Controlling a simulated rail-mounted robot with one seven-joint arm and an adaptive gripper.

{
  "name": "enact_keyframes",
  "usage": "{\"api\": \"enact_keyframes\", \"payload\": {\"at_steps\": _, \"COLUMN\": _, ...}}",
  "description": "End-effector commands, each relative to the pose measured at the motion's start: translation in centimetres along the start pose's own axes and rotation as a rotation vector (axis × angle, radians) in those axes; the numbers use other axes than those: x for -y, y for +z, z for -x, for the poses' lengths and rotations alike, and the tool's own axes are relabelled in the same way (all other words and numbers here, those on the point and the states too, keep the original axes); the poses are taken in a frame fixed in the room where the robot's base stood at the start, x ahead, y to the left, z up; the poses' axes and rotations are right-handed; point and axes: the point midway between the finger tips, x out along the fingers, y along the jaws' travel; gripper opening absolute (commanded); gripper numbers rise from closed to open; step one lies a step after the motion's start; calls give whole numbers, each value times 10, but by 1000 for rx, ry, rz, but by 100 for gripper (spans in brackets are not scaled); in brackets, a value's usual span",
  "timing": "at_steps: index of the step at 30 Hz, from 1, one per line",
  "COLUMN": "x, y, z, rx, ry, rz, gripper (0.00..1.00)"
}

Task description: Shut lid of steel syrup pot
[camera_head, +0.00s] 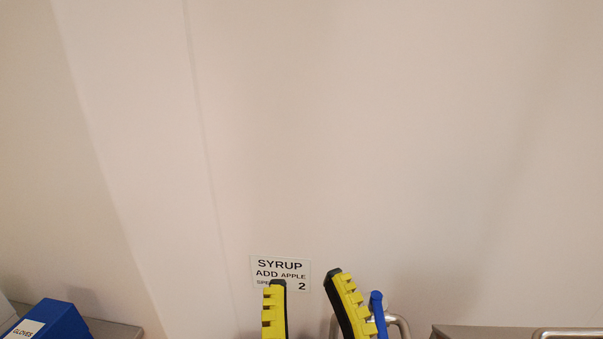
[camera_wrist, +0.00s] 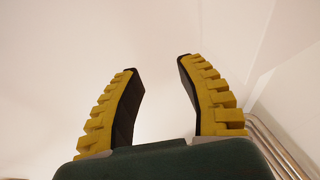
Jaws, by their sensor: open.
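My gripper (camera_head: 307,280) is at the bottom of the head view, its two yellow and black fingers apart and pointing up in the picture, with nothing between them. In the wrist view my gripper (camera_wrist: 157,65) is also open and empty, with only pale wall beyond it. I cannot make out the steel syrup pot or its lid in either view. A blue rounded bar (camera_head: 377,312) shows just right of the right finger; I cannot tell what it belongs to. A bent steel tube (camera_head: 403,326) is beside it, partly hidden.
A wall sign (camera_head: 280,266) reading "SYRUP ADD APPLE" is behind the fingers. A blue glove box (camera_head: 55,318) is at lower left. A steel surface edge (camera_head: 480,330) is at lower right. Steel tubes (camera_wrist: 275,140) run along the wrist view's lower right. The wall above is bare.

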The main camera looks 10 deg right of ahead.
Motion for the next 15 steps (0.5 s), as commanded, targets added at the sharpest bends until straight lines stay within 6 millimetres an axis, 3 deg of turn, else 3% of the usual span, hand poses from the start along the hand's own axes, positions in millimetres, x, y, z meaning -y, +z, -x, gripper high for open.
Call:
{"api": "enact_keyframes", "payload": {"at_steps": 1, "x": 0, "y": 0, "z": 0, "rx": 1, "ry": 0, "rz": 0, "gripper": 27}}
{"api": "enact_keyframes", "payload": {"at_steps": 5, "x": 0, "y": 1, "z": 0, "rx": 3, "ry": -1, "rz": -2, "gripper": 2}}
{"api": "enact_keyframes", "payload": {"at_steps": 8, "x": 1, "y": 6, "z": 0, "rx": 24, "ry": -5, "rz": 10, "gripper": 0}}
{"api": "enact_keyframes", "payload": {"at_steps": 13, "x": 36, "y": 66, "z": -25, "rx": 230, "ry": -156, "rz": -14, "gripper": 0}}
{"api": "enact_keyframes", "payload": {"at_steps": 15, "x": 40, "y": 89, "z": -35, "rx": 312, "ry": -211, "rz": -22, "gripper": 0}}
